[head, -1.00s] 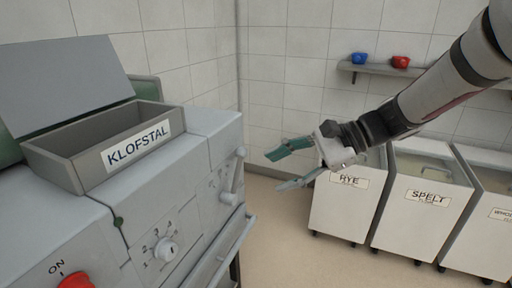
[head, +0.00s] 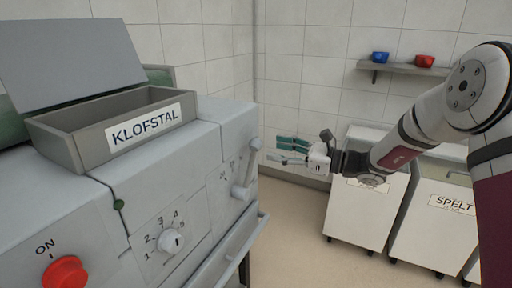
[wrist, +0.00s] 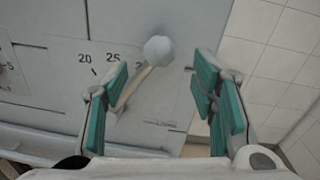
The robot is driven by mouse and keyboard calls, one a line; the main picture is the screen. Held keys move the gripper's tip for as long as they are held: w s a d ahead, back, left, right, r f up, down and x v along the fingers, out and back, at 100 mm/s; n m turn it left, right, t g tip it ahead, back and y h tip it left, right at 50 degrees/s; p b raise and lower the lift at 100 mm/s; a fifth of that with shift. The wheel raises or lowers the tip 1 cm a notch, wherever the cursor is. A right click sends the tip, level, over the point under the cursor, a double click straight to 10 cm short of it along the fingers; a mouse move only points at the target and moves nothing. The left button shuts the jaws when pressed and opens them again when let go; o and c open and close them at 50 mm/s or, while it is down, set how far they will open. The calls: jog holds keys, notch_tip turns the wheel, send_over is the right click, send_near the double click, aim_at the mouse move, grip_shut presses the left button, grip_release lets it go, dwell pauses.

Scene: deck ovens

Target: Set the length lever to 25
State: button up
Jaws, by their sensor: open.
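The length lever (head: 243,176) is on the right part of the grey machine's front. In the wrist view the lever (wrist: 140,82) has a pale round knob (wrist: 158,50) and a thin bar slanting down-left. Printed numbers 20 and 25 (wrist: 113,56) show left of the knob; any number behind the knob is hidden. The knob is up and right of the 25. My gripper (head: 273,149) is open, with green-padded fingers, just right of the lever in the head view. In the wrist view the lever shows between the fingers (wrist: 160,78); contact cannot be told.
A dial (head: 171,241) marked with small numbers and a red ON knob (head: 65,273) are further left on the machine. A rail (head: 238,245) runs along the lower front. White flour bins (head: 368,215) stand at right.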

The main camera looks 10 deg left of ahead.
aim_at(256, 145)
jog(key=x, duration=0.7)
jog(key=shift+w+a+b, duration=0.1)
jog(key=shift+a+b, duration=0.2)
jog(key=shift+b, duration=0.05)
grip_shut()
